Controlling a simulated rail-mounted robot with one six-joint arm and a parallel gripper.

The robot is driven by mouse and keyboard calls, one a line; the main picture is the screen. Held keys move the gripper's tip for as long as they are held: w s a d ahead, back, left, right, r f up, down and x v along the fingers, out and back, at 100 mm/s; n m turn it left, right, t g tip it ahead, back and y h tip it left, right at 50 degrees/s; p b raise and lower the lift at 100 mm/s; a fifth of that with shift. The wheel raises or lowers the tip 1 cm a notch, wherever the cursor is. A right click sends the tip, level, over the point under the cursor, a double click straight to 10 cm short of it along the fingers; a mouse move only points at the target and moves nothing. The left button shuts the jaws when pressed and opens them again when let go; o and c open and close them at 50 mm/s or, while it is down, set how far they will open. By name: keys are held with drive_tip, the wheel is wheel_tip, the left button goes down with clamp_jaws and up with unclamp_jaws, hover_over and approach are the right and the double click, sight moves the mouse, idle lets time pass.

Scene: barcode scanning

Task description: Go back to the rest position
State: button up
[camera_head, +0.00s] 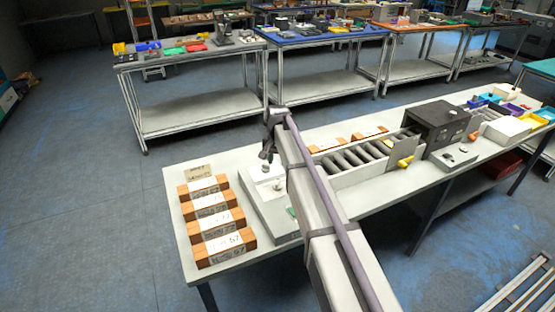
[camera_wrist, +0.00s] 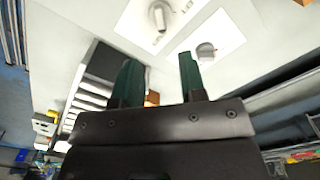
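My gripper (camera_head: 264,155) hangs at the end of my arm above the white scanning station (camera_head: 262,198) on the table. In the wrist view my gripper (camera_wrist: 158,80) shows two dark green fingers standing apart, with nothing held between them. The station's white panels with round knobs (camera_wrist: 208,50) lie beyond the fingers in the wrist view. Several orange-brown boxes with white labels (camera_head: 222,243) sit in a column at the table's left end. My arm hides part of the station and table.
A roller conveyor (camera_head: 352,160) runs right into a black box-shaped machine (camera_head: 436,124). Labelled boxes (camera_head: 325,145) sit along its far side. Coloured bins (camera_head: 503,92) stand at the table's right end. Workbenches (camera_head: 200,110) line the back across open blue floor.

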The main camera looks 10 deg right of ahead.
drive_tip(key=shift+r, duration=0.2)
drive_tip(key=s+n, duration=0.5)
drive_tip(key=s, duration=2.8)
